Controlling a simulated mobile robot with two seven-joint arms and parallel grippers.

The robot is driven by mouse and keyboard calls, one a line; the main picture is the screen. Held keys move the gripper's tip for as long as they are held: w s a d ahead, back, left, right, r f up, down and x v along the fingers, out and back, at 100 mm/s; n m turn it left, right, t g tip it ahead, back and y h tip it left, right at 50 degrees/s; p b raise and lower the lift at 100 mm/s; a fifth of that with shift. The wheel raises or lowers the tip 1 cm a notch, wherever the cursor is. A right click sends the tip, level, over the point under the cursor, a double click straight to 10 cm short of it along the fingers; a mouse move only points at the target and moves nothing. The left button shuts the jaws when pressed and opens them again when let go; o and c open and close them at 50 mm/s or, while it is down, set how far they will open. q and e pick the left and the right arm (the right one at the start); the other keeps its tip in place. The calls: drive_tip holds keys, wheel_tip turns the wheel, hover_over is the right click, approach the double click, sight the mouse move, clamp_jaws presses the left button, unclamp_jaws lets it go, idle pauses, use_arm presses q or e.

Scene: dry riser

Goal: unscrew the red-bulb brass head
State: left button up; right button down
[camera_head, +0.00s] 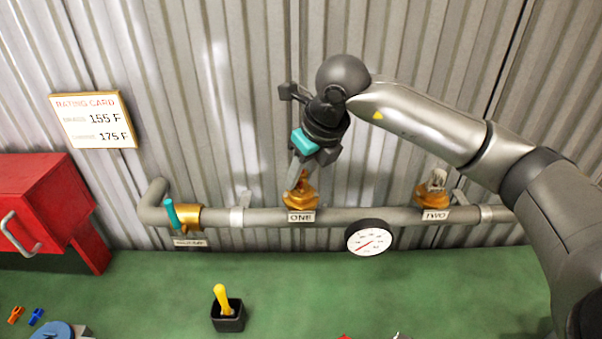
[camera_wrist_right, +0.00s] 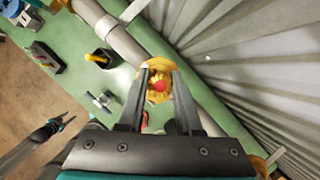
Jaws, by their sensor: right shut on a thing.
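The red-bulb brass head (camera_wrist_right: 158,77) sits between the fingers of my right gripper (camera_wrist_right: 159,84) in the right wrist view, its red bulb facing the camera. In the head view my right gripper (camera_head: 296,174) reaches down to the brass fitting (camera_head: 301,196) above the plate marked ONE, and its fingers hide most of the head. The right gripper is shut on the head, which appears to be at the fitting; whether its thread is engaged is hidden. What looks like my left gripper (camera_wrist_right: 38,145) shows at the lower left of the wrist view, away from the pipe; its opening is unclear.
The grey pipe (camera_head: 350,216) runs along the corrugated wall. It carries a teal-handled valve (camera_head: 184,215), a gauge (camera_head: 369,238) and a second brass fitting (camera_head: 432,192) marked TWO. A black cup (camera_head: 229,317) with a yellow handle stands on the green bench (camera_head: 160,285). A red cabinet (camera_head: 40,200) is at left.

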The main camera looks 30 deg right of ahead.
drive_tip(key=shift+n, duration=0.6)
drive_tip(key=shift+n+y+b, duration=0.4)
drive_tip(key=shift+n+y, duration=0.1)
drive_tip(key=shift+n, duration=0.4)
drive_tip(key=shift+n+g+y, duration=0.4)
drive_tip(key=shift+n+g, duration=0.2)
drive_tip(key=shift+n, duration=0.8)
drive_tip(key=shift+n+y, duration=0.3)
drive_tip(key=shift+n, duration=0.4)
drive_tip(key=n+g, duration=0.1)
drive_tip(key=n, duration=0.3)
drive_tip(key=shift+g+y, duration=0.4)
drive_tip(key=shift+n, duration=0.3)
